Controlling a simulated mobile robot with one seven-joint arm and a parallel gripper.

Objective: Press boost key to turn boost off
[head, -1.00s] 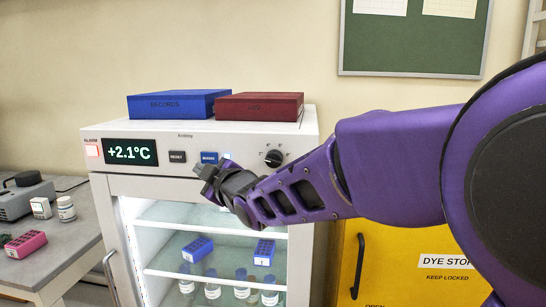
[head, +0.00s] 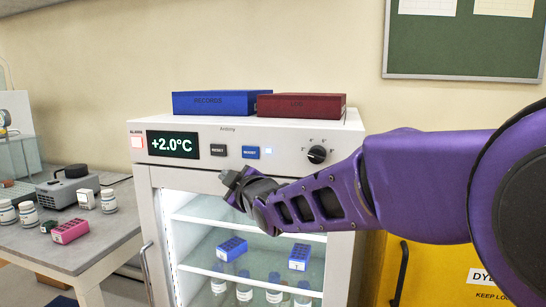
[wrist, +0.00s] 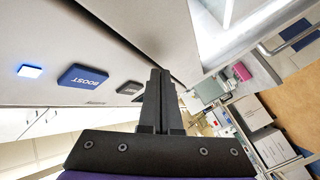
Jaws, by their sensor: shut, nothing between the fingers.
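The blue boost key (head: 251,152) is on the white front panel of the fridge (head: 290,148). It also shows in the wrist view (wrist: 82,77), lettered BOOST. A small square lamp beside it (wrist: 30,71) glows blue-white. My gripper (head: 230,178) is shut and empty, just below the key row and a little left of the boost key in the head view. In the wrist view its fingertips (wrist: 160,72) are together, near the panel's lower edge and apart from the boost key. The grey reset key (head: 218,150) is left of the boost key.
The display (head: 172,144) reads +2.0°C, with a lit alarm lamp (head: 137,142) left of it. A knob (head: 317,154) is to the right. A blue records box (head: 215,103) and a red box (head: 300,106) lie on top. A bench (head: 85,245) with bottles stands left.

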